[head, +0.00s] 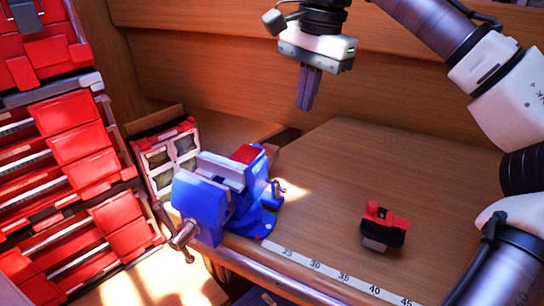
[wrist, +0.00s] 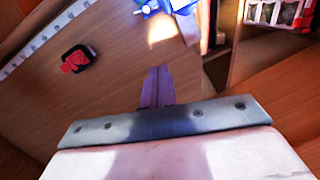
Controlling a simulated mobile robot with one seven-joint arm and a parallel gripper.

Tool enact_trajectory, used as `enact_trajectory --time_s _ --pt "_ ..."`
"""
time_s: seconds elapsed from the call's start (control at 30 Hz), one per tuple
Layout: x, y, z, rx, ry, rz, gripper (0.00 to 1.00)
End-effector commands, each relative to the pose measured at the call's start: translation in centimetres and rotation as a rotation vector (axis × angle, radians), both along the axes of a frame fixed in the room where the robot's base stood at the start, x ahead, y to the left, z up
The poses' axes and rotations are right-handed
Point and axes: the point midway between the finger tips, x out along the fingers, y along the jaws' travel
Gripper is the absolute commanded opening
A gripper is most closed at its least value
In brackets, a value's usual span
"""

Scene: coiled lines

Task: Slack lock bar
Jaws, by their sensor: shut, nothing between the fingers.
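A blue bench vise (head: 225,200) is fixed at the left front corner of the wooden bench. Its grey jaws stand apart with a gap between them. A small metal bar (head: 278,188) sticks out at the right side of its body, and a larger bar handle (head: 182,236) hangs at its front. Which of these is the lock bar I cannot tell. My gripper (head: 305,106) is shut and empty, pointing down, high above the bench and apart from the vise. In the wrist view the shut fingers (wrist: 157,72) point toward the vise (wrist: 170,5), which is cut by the top edge.
A red and black tool (head: 384,226) lies on the bench at the right, near a white measuring strip (head: 330,276) along the front edge. Red drawer units (head: 80,150) stand at the left. A red and white case (head: 168,155) stands behind the vise. The bench middle is clear.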

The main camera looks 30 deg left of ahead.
Motion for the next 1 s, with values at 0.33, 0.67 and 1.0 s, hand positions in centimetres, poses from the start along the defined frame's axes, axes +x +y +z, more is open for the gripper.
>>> enact_trajectory --time_s 0.33,0.67,1.0 --pt "-1.5 -1.7 -1.8 -0.067 0.086 -0.01 0.0" --pt "-2.4 -1.5 -7.7 -0.067 0.083 -0.012 0.0" --pt "-5.1 -0.6 -11.4 -0.065 0.08 -0.011 0.0"
